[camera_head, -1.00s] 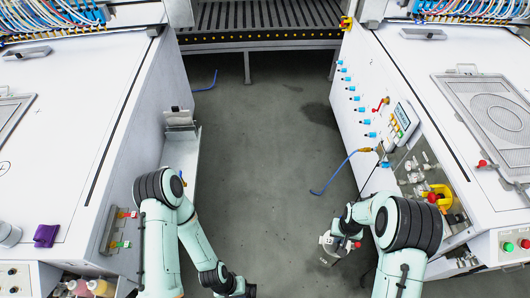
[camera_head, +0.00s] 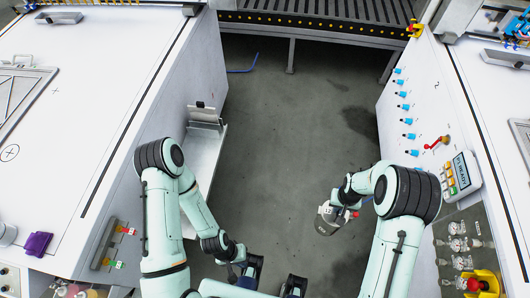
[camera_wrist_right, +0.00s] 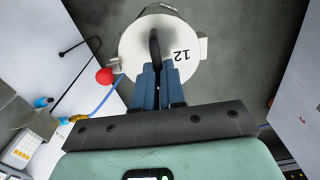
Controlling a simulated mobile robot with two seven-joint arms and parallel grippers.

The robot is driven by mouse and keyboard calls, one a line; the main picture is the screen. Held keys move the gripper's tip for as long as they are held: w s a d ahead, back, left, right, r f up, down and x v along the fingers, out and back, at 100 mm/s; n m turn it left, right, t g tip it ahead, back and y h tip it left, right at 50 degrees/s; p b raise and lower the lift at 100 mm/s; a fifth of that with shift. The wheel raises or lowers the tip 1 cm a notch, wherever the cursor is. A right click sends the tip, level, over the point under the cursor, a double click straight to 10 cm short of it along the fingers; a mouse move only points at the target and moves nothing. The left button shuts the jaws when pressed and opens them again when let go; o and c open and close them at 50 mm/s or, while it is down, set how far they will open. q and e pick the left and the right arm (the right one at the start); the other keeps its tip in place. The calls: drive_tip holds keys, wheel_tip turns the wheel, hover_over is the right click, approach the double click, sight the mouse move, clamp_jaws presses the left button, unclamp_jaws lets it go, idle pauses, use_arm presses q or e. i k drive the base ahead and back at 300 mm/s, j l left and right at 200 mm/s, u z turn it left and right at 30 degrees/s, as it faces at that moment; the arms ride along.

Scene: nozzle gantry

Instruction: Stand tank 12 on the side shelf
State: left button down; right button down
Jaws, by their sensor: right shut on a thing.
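Tank 12 (camera_wrist_right: 140,55) is a pale round tank with a dark handle and a white "12" label in the right wrist view. It also shows in the head view (camera_head: 328,222), hanging above the floor. My right gripper (camera_wrist_right: 158,72) is shut on its handle; in the head view that gripper (camera_head: 345,205) is partly hidden by my arm. The side shelf (camera_head: 203,160) is a grey metal ledge on the side of the left machine, left of the tank and apart from it. My left gripper (camera_head: 272,275) is low in the head view, its dark fingers apart and empty.
The grey floor (camera_head: 290,130) between the two machines is open. A roller conveyor (camera_head: 310,25) closes the far end. The right machine carries blue fittings (camera_head: 404,108), a control panel (camera_head: 460,175) and glass parts (camera_head: 458,243). A purple object (camera_head: 37,243) lies on the left machine.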

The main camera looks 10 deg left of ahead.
sight(194, 160)
drive_tip(key=i+j+z, duration=0.15)
drive_tip(key=i, duration=0.75)
drive_tip(key=i+l+u, duration=0.1)
drive_tip(key=i+u, duration=0.15)
drive_tip(key=i+l+u, duration=0.25)
drive_tip(key=i, duration=0.2)
drive_tip(key=l+u, duration=0.1)
drive_tip(key=u, duration=0.35)
drive_tip(key=i+l+u, duration=0.1)
drive_tip(key=u, duration=0.35)
drive_tip(key=l+u, duration=0.2)
drive_tip(key=u, duration=0.3)
drive_tip(key=l+u, duration=0.15)
drive_tip(key=u, duration=0.3)
drive_tip(key=l+u, duration=0.15)
drive_tip(key=u, duration=0.3)
drive_tip(key=l+u, duration=0.15)
drive_tip(key=u, duration=0.3)
